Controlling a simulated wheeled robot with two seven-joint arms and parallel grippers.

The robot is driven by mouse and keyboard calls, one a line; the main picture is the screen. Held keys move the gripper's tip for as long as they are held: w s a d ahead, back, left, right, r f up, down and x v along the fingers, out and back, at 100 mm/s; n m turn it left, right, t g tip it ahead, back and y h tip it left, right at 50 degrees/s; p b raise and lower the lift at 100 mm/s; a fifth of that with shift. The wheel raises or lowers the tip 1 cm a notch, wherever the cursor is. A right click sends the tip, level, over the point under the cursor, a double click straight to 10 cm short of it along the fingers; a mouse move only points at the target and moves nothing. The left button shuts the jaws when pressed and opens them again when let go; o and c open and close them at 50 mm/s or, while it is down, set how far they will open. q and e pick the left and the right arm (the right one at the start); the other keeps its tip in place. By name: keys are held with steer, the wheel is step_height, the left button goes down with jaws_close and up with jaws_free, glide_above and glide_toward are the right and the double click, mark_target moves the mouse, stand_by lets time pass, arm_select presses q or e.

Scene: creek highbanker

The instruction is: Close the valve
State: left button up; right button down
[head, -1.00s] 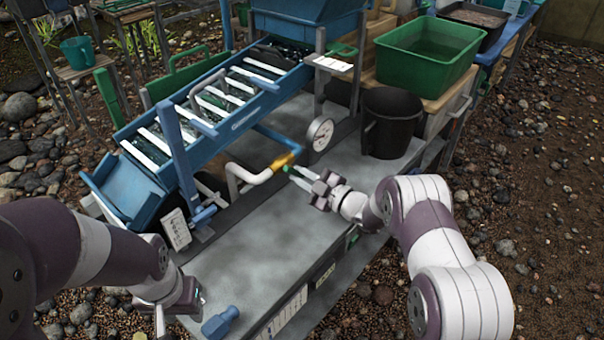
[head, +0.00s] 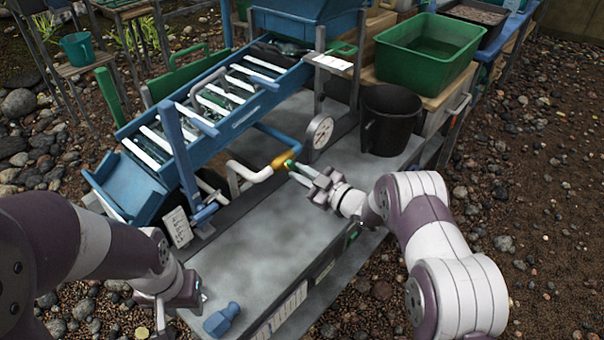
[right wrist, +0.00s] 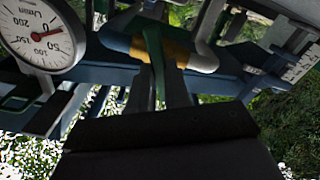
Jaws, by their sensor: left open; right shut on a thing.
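In the right wrist view the green handle (right wrist: 156,60) stands between the two dark fingers (right wrist: 162,95), in front of the yellow body (right wrist: 177,54). My right gripper is shut on the handle; the fingers partly hide it. My left gripper (head: 200,296) is open and empty, low at the left over the front end of the grey deck, away from the valve.
The gauge (head: 320,131) stands just behind the valve. A black bucket (head: 390,122) is on the deck to the right. A blue bottle-shaped object (head: 221,320) lies at the deck's near end. The blue sluice (head: 240,125) rises behind. The middle of the grey deck (head: 262,232) is clear.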

steer(key=c, duration=1.1)
jaws_free()
steer(key=p+v, duration=0.2)
steer(key=v, duration=1)
steer(key=shift+s+d, duration=0.25)
steer(key=shift+s, duration=0.05)
